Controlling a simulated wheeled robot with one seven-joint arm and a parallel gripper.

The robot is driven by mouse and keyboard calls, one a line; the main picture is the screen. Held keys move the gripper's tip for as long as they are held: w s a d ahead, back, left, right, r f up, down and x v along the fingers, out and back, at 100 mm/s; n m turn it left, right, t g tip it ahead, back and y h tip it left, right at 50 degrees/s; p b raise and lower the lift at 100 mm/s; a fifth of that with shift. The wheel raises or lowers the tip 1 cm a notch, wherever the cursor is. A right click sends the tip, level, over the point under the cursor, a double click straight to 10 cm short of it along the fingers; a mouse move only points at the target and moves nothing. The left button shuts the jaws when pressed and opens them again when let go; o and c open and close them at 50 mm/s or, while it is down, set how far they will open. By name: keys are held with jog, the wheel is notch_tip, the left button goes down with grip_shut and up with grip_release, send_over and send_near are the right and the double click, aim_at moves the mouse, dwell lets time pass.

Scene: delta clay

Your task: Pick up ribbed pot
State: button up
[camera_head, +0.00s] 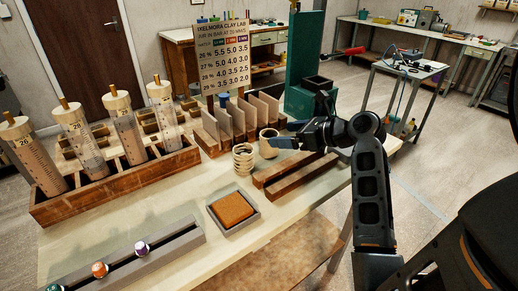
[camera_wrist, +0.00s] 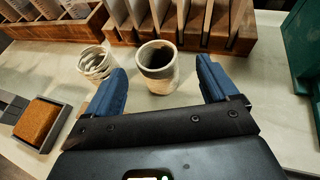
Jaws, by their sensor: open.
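The ribbed pot (camera_head: 243,158) is small, cream and ringed with ridges, standing upright on the light table left of my gripper. In the wrist view the ribbed pot (camera_wrist: 95,63) is just outside my left finger. A smoother cream pot (camera_head: 267,143) stands to its right; in the wrist view this smooth pot (camera_wrist: 157,75) is between and ahead of my blue fingers. My gripper (camera_wrist: 161,70) is open and empty, its fingers spread wide. In the head view my gripper (camera_head: 283,142) is close to the smooth pot and partly overlaps it.
A rack of upright slabs (camera_head: 232,124) stands behind the pots. Wooden bars (camera_head: 295,176) lie at right, and a tray with an orange sponge-like block (camera_head: 232,208) is in front. A tube rack (camera_head: 120,180) is at left. A green column (camera_head: 303,60) rises behind.

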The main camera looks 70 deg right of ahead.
aim_at(263, 135)
jog(key=shift+a+x, duration=0.1)
jog(key=shift+x, duration=1.85)
jog(key=shift+a+x, duration=0.15)
jog(key=shift+x, duration=1.8)
jog(key=shift+r, duration=0.1)
jog(key=c, duration=1.1)
jog(key=shift+r+p, duration=0.1)
jog(key=shift+p, duration=0.2)
notch_tip(263, 135, up, 28)
jog(key=shift+a+f+p, duration=0.1)
jog(key=shift+p, duration=0.7)
